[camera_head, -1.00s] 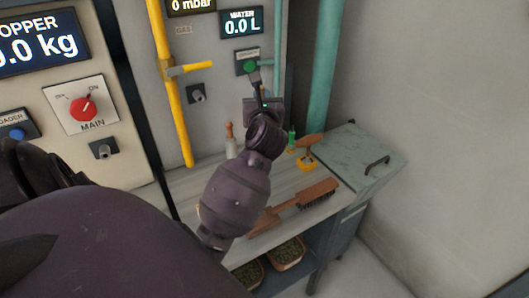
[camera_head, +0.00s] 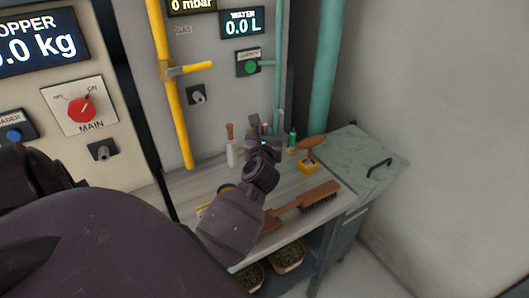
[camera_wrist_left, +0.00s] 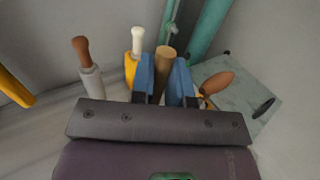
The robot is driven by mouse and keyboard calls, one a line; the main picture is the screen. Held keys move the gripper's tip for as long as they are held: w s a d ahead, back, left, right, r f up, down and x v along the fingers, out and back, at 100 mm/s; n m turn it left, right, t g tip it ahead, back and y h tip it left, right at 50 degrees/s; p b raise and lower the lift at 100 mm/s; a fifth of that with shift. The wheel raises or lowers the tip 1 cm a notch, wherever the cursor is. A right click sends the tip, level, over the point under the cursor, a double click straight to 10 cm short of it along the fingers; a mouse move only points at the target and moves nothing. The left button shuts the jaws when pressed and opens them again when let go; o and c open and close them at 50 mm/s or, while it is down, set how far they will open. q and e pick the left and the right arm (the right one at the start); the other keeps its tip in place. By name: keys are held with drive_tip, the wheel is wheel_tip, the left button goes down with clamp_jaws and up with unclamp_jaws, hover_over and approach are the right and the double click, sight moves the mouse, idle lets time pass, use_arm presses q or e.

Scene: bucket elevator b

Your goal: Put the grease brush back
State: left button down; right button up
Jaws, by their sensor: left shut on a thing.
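My left gripper (camera_head: 262,140) is low over the back of the bench, among the upright tools by the wall. In the left wrist view its blue fingers (camera_wrist_left: 164,78) are shut on an upright round wooden handle, which looks like that of the grease brush (camera_wrist_left: 165,54). The brush's lower part is hidden behind the gripper, so I cannot tell whether it touches a holder. A white-handled tool (camera_wrist_left: 138,40) in something yellow stands just left of it. My right gripper is not in view.
A brown-handled tool in a white sleeve (camera_head: 230,150) stands left of my gripper. A green item (camera_head: 292,139) and a wooden-handled tool in a yellow holder (camera_head: 308,165) stand right. A large brush (camera_head: 318,195) lies across the bench front. A yellow pipe (camera_head: 171,110) rises left.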

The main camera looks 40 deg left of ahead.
use_arm(q)
wheel_tip(320, 180, down, 3)
drive_tip(key=shift+r, duration=0.1)
wheel_tip(320, 180, down, 3)
drive_tip(key=shift+f+b, duration=0.1)
drive_tip(key=shift+b, duration=0.7)
drive_tip(key=shift+f, duration=0.55)
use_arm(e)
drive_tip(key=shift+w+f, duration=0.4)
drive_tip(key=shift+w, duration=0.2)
use_arm(q)
drive_tip(key=c, duration=1.5)
unclamp_jaws()
drive_tip(key=shift+f, duration=0.15)
drive_tip(key=o, duration=0.4)
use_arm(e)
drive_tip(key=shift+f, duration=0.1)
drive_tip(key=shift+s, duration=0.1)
